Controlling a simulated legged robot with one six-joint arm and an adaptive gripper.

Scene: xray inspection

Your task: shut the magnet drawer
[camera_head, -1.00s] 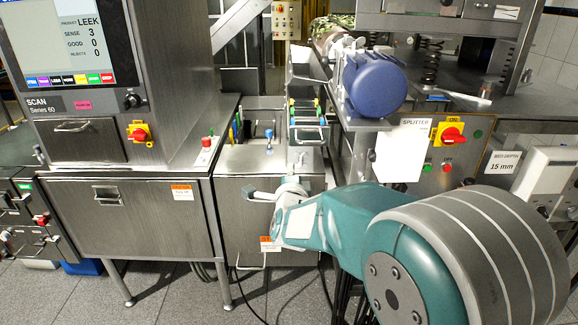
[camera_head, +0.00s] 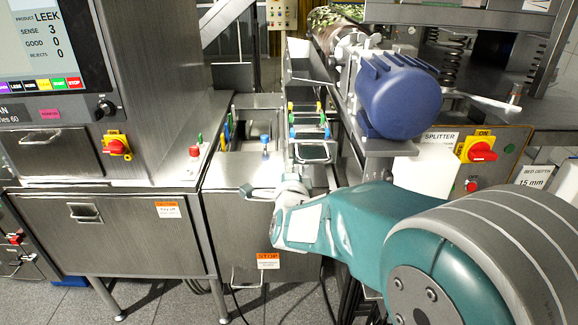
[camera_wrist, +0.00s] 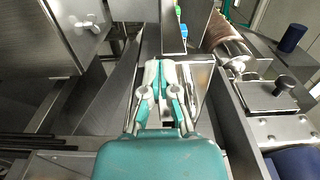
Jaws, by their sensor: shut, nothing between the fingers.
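The magnet drawer appears to be the middle steel unit with a wide front panel (camera_head: 225,232), an orange STOP label and a lower handle. Its open top shows behind the panel; I cannot tell how far it stands out. My gripper (camera_head: 256,193) is shut and empty in front of the panel's upper part, with the teal arm reaching in from the right. I cannot tell whether it touches the panel. In the wrist view, the closed fingertips (camera_wrist: 164,68) point towards a steel surface, which also lies beneath them.
The scanner cabinet (camera_head: 120,225) stands to the left. The splitter with its blue motor (camera_head: 400,98) and red-yellow switch (camera_head: 481,151) stands to the right. A blue knob (camera_head: 265,141) and coloured clips (camera_head: 308,120) show behind the panel. Dark cables lie on the tiled floor.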

